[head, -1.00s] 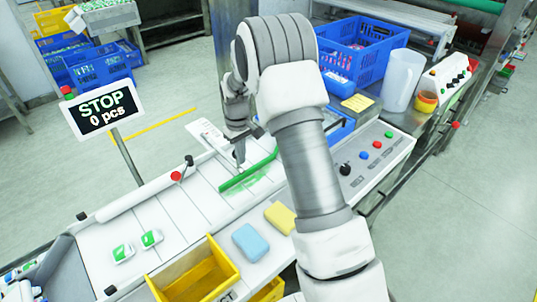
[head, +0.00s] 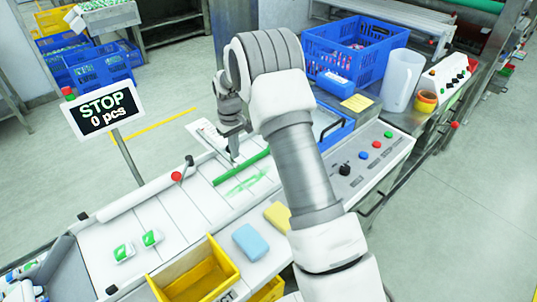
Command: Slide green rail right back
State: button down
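The green rail (head: 241,167) is a thin, straight bar lying diagonally across the white panelled conveyor surface. Paler green marks (head: 246,184) show on the surface on its near side. My gripper (head: 234,157) points down at the rail's far side, around the middle of its length. The fingertips are small and close to the rail, and I cannot tell whether they touch it or how far apart they are.
A sign (head: 101,108) reads "STOP 0 pcs" at the left. A red-knobbed lever (head: 177,176) stands left of the rail. White-green packs (head: 124,252), a yellow bin (head: 197,270), a blue sponge (head: 250,241) and a button panel (head: 368,160) lie nearer or to the right.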

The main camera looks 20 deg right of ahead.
jog(key=shift+w+a+p, duration=0.15)
jog(key=shift+w+a, duration=0.2)
jog(key=shift+w, duration=0.45)
jog(key=shift+w+a+p, duration=0.15)
jog(key=shift+w+a, duration=0.2)
jog(key=shift+w, duration=0.4)
jog(key=shift+s+d, duration=0.1)
jog(key=shift+s, duration=0.1)
jog(key=shift+s+d, duration=0.25)
jog(key=shift+s, duration=0.3)
jog(key=shift+r+p, duration=2.05)
jog(key=shift+r, duration=1.9)
